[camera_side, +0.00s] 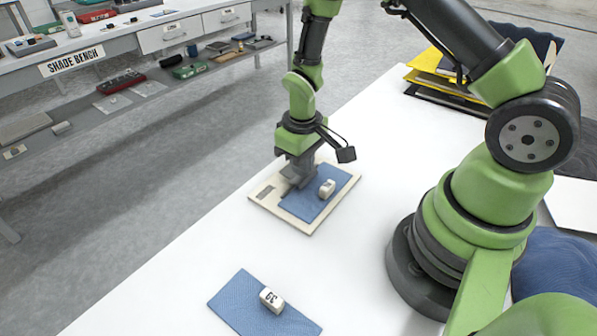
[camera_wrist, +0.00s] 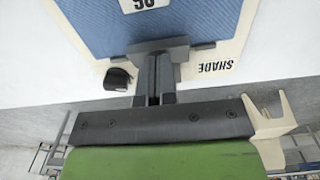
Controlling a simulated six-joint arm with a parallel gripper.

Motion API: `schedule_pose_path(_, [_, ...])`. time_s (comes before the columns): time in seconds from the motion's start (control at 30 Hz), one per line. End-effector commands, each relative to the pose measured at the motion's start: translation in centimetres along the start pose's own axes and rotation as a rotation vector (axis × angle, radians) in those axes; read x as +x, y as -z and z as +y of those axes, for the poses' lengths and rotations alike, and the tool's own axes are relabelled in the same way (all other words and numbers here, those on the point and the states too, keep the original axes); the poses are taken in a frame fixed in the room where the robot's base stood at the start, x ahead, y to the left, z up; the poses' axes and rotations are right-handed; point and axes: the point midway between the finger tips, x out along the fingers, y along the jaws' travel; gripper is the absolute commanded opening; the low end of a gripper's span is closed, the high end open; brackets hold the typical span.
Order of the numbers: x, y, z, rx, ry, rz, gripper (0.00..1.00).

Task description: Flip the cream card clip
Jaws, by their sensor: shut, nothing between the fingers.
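A cream card (camera_side: 308,229) lies on the white table with a blue fabric swatch (camera_side: 311,204) on it. The word SHADE is printed near one edge of the card (camera_wrist: 230,55) in the wrist view. A small cream numbered block (camera_side: 327,188) sits on the swatch; the wrist view cuts it off at the top (camera_wrist: 138,4). A grey bar (camera_wrist: 190,50) lies across the swatch's edge at my fingertips. Which part is the clip, I cannot tell for certain. My gripper (camera_side: 298,181) points down at the card's left part, shut and empty. The fingertips (camera_wrist: 160,58) partly hide the bar.
A second blue swatch (camera_side: 237,300) with a cream block marked 39 (camera_side: 271,299) lies at the front. Yellow and dark folders (camera_side: 440,78) lie at the back right. The table between is clear. A SHADE BENCH (camera_side: 72,61) stands apart at left.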

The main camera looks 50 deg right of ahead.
Motion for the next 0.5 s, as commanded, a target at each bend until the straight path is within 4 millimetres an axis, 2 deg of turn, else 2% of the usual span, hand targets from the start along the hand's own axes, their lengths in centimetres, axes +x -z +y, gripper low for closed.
schedule_pose_path(0.5, [0.53,0.05,0.00,0.000,0.000,0.002,0.00])
